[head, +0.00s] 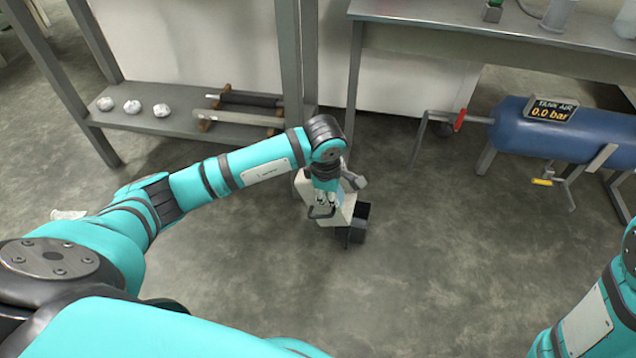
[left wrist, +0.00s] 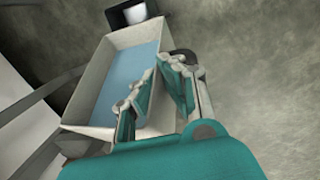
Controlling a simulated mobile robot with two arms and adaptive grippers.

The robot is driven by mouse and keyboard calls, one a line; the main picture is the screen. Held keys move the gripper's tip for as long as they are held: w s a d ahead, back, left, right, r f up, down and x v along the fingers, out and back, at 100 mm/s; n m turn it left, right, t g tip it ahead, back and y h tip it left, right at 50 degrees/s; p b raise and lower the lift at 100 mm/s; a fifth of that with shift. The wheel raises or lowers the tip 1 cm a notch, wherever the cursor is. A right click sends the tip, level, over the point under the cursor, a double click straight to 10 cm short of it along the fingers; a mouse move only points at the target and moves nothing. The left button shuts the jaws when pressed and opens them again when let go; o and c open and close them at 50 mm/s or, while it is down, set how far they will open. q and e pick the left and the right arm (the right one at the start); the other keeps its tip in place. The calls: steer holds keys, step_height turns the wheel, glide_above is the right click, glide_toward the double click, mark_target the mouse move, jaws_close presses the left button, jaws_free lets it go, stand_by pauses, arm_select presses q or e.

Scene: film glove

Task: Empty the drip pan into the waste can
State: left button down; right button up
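The cream drip pan (head: 341,214) is in the middle of the head view, under my left wrist. In the left wrist view the pan (left wrist: 92,88) holds a pale blue liquid (left wrist: 127,78). My left gripper (head: 325,204) is at the pan's side. In the left wrist view its fingertips (left wrist: 158,72) are close together at the pan's right wall and appear shut on it. The dark waste can (head: 360,218) stands right beside the pan and also shows past its far end in the left wrist view (left wrist: 130,14). My right gripper is out of view.
A shelf (head: 165,122) with white lumps (head: 132,106) and rods (head: 245,108) is at the back left. A grey bench (head: 450,38) and a blue air tank (head: 560,130) reading 0.0 bar stand at the right. The floor in front of the pan is clear.

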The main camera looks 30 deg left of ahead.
arm_select(q)
steer(key=d+y, duration=0.1)
steer(key=d+f+y, duration=0.1)
steer(key=d+y, duration=0.1)
steer(key=w+d+f+y+b, duration=0.1)
steer(key=d, duration=0.1)
steer(key=shift+w+g+y, duration=0.1)
steer(key=shift+g+y, duration=0.2)
steer(key=shift+g, duration=0.1)
steer(key=shift+d+y, duration=0.15)
steer(key=shift+y, duration=0.25)
stand_by(1.3)
